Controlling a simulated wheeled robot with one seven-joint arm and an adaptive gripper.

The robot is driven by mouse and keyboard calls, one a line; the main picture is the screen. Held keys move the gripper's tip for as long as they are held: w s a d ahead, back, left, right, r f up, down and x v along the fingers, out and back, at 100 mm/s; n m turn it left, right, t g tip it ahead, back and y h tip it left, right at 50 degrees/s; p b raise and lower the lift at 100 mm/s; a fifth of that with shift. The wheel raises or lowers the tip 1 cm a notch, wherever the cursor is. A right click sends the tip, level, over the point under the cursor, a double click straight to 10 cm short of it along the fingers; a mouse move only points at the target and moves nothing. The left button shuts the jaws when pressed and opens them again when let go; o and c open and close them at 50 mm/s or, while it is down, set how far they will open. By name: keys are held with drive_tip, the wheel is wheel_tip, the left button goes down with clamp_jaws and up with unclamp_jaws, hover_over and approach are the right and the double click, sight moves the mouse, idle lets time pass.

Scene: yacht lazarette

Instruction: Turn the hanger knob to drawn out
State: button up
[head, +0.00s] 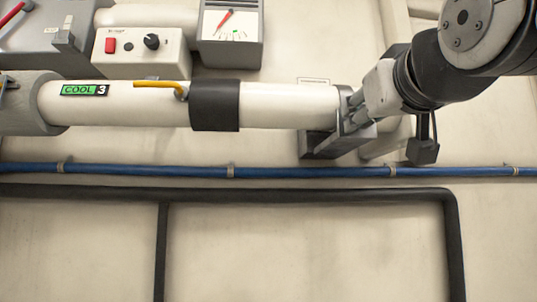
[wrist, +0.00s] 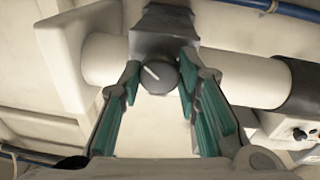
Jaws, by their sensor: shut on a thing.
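The hanger knob (wrist: 158,77) is a round dark knob with a short white pointer line, slanting toward the upper left in the wrist view. It sits on the grey hanger bracket (wrist: 163,28) that clasps the white pipe (wrist: 246,80). My gripper (wrist: 160,72), with teal pads, is shut on the knob, one finger at each side. In the head view my gripper (head: 354,112) reaches the bracket (head: 322,146) at the pipe's right end from the right. The knob is hidden there behind the fingers.
The white pipe (head: 285,105) carries a dark band (head: 214,105) and a green COOL 3 label (head: 84,90). A switch box (head: 120,58) and a gauge (head: 232,25) stand above it. A blue hose (head: 270,171) and dark tubing (head: 300,195) run below.

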drive_tip(key=m, duration=0.5)
drive_tip(key=m+g, duration=0.1)
drive_tip(key=m, duration=0.4)
drive_tip(key=shift+f+h, duration=0.1)
drive_tip(key=shift+h, duration=0.3)
drive_tip(key=shift+m, duration=0.3)
drive_tip(key=o, duration=1.1)
drive_tip(key=shift+s, duration=0.1)
drive_tip(key=s, duration=0.4)
drive_tip(key=s+a, duration=0.1)
drive_tip(key=s, duration=0.6)
drive_tip(key=shift+s+a, duration=0.2)
drive_tip(key=shift+s, duration=0.15)
